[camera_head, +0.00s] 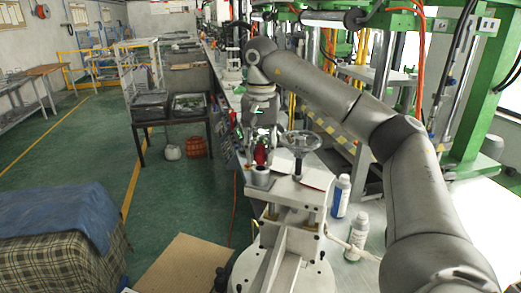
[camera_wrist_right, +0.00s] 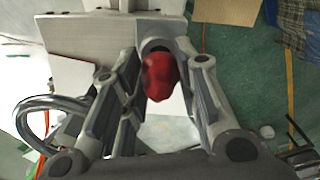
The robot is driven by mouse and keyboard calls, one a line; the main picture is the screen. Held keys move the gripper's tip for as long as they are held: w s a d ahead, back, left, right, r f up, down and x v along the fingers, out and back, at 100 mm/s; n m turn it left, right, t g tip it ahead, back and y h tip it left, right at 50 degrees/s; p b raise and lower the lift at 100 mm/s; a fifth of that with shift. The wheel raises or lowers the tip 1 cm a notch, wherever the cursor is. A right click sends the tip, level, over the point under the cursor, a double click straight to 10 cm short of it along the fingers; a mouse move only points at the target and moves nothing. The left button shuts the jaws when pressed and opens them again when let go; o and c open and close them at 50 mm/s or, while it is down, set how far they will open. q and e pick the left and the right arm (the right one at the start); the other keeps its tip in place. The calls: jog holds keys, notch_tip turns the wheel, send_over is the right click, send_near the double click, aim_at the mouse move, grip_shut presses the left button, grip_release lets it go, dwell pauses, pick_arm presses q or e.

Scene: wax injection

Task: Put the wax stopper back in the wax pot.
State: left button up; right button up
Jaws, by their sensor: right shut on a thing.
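The red wax stopper (camera_head: 261,154) is held between the fingers of my right gripper (camera_head: 262,146). In the wrist view the red stopper (camera_wrist_right: 158,76) sits between the two fingers of the right gripper (camera_wrist_right: 158,62). The grey, round wax pot (camera_head: 261,179) stands on the machine directly below the stopper in the head view. The stopper's lower end is close to the pot's rim; I cannot tell whether it touches or enters it. In the wrist view part of the pot (camera_wrist_right: 154,44) shows behind the stopper, mostly covered by it. My left gripper is not in view.
A handwheel (camera_head: 300,141) stands close to the right of the pot on the pale machine (camera_head: 290,205). Two bottles, one (camera_head: 341,196) behind the other (camera_head: 358,232), stand on the bench at right. Green floor (camera_head: 195,200) is open to the left.

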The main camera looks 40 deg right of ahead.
aim_at(260, 145)
jog(key=shift+f+b, duration=0.6)
jog(key=shift+f, duration=0.45)
jog(key=o, duration=1)
jog(key=shift+r, duration=5.95)
